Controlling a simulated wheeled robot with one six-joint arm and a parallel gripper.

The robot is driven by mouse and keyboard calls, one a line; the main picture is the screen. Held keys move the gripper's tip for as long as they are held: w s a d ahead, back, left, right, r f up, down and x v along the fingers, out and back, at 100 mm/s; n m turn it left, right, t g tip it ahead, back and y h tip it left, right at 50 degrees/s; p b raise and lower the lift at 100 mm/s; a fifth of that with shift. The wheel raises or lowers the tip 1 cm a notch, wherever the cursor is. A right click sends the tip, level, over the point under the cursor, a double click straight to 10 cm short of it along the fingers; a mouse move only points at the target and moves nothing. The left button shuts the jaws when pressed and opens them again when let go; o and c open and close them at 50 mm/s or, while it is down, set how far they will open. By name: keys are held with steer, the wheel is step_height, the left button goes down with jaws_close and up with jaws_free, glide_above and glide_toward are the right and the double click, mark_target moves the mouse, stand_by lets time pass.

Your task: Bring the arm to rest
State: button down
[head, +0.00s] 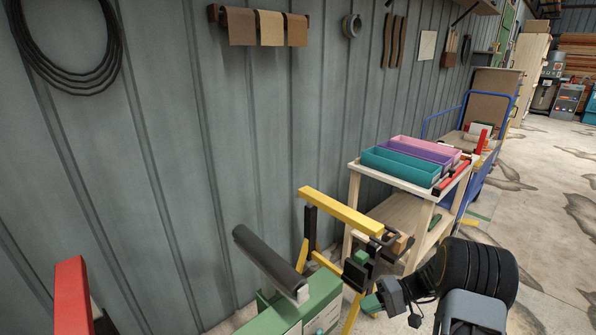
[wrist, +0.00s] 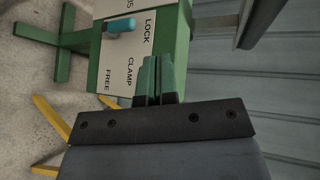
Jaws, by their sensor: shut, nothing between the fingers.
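My gripper (head: 369,303) is at the lower middle of the head view, just right of a green machine (head: 312,300) with a dark padded bar on top. In the wrist view its green fingers (wrist: 156,75) are together with nothing between them. Beyond the fingers, the machine's white panel (wrist: 120,65) reads LOCK, CLAMP and FREE. A teal handle (wrist: 120,26) sits on this panel near LOCK. The fingers overlap the panel's edge in this view; I cannot tell how large the gap is.
A yellow stand (head: 340,211) is close behind my gripper. A wooden cart (head: 424,203) with teal, purple and pink bins (head: 402,164) stands beyond it. A blue trolley (head: 480,150) is farther back. The grey corrugated wall (head: 160,160) bounds the left; floor (head: 545,210) is open at right.

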steer(key=s+a+r+t+h+p, duration=0.1)
steer(key=s+r+h+p, duration=0.3)
steer(key=r, duration=0.8)
steer(key=s+a+r+t+h+p, duration=0.1)
steer(key=s+r+t+h+p, duration=0.1)
steer(key=s+r+h+p, duration=0.3)
steer(key=s+a+r+t+h+p, duration=0.2)
steer(key=s+r+h+p, duration=0.2)
steer(key=r+p, duration=0.7)
step_height(320, 180, up, 9)
steer(key=shift+s+r+t+h, duration=0.1)
steer(key=shift+s+t+h, duration=0.25)
steer(key=shift+s, duration=0.6)
